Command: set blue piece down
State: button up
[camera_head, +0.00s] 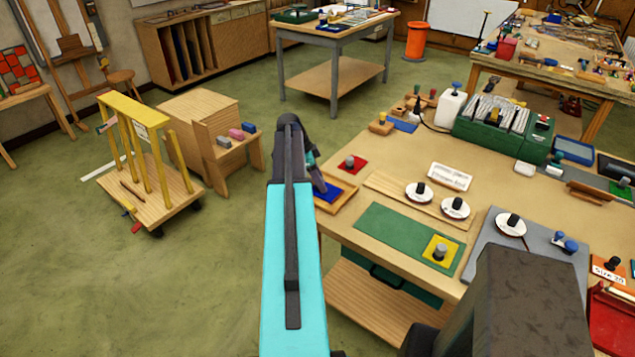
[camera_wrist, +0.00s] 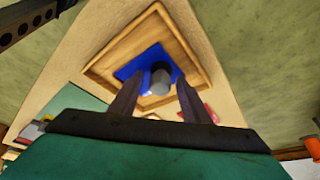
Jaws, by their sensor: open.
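The blue piece (camera_wrist: 130,70) is a flat blue square with a dark, grey-topped knob (camera_wrist: 160,76). It lies in a shallow wooden tray (camera_wrist: 102,68) at the table's corner. In the head view, part of the blue piece (camera_head: 327,193) shows in the tray (camera_head: 346,197) beside my arm. My gripper (camera_wrist: 159,88) is open, with one finger on each side of the knob in the picture. A gap shows between the fingers and the knob; their height over it is hard to tell. In the head view my arm hides most of the gripper and part of the tray.
A yellow piece (camera_head: 433,243) sits on a green mat (camera_head: 390,232). White discs with knobs (camera_head: 417,196) stand farther right. Open floor (camera_head: 220,270) lies left of the table.

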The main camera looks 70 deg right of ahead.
jog(key=shift+r, duration=0.15)
jog(key=b+v, duration=0.3)
jog(key=v, duration=0.9)
jog(key=shift+b, duration=0.35)
jog(key=shift+a, duration=0.1)
dwell(0.4)
